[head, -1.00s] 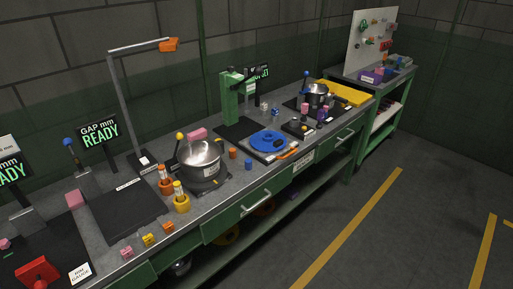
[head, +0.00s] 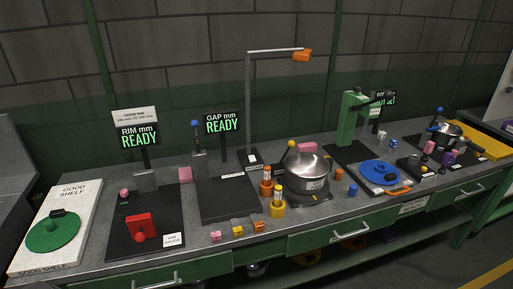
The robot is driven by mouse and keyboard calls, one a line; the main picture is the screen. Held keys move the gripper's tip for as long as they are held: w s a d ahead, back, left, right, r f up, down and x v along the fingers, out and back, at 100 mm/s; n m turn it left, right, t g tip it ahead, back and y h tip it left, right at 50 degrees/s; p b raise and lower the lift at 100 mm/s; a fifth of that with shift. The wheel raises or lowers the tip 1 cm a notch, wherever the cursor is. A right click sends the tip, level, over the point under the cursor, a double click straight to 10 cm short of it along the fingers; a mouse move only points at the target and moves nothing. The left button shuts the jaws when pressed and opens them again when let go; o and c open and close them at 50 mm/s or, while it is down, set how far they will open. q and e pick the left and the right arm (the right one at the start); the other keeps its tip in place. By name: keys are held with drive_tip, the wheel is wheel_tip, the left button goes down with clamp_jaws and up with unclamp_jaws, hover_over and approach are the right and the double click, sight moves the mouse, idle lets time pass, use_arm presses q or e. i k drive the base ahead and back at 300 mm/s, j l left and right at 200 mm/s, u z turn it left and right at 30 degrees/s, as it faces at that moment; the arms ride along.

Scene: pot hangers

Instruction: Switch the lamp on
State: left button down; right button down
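The lamp (head: 248,100) stands at the back of the bench, left of the steel pot. It has a tall grey post, a horizontal arm and an orange head (head: 302,55) at the arm's right end. I see no glow at the head. A dark base plate (head: 244,164) with a small white piece (head: 253,158) sits at the foot of the post; I cannot tell whether this is a switch. Neither of my grippers shows in the head view.
A steel pot (head: 306,174) and orange and yellow holders (head: 278,208) stand in front of the lamp. A dark plate with a blue-knobbed post (head: 196,135) is to its left. Small blocks (head: 238,231) line the front edge. The green press (head: 350,117) is at right.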

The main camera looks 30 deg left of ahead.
sight(252, 159)
drive_tip(key=u, duration=0.4)
drive_tip(key=l+u, duration=0.1)
drive_tip(key=u, duration=0.3)
drive_tip(key=l+u, duration=0.1)
drive_tip(key=u, duration=0.65)
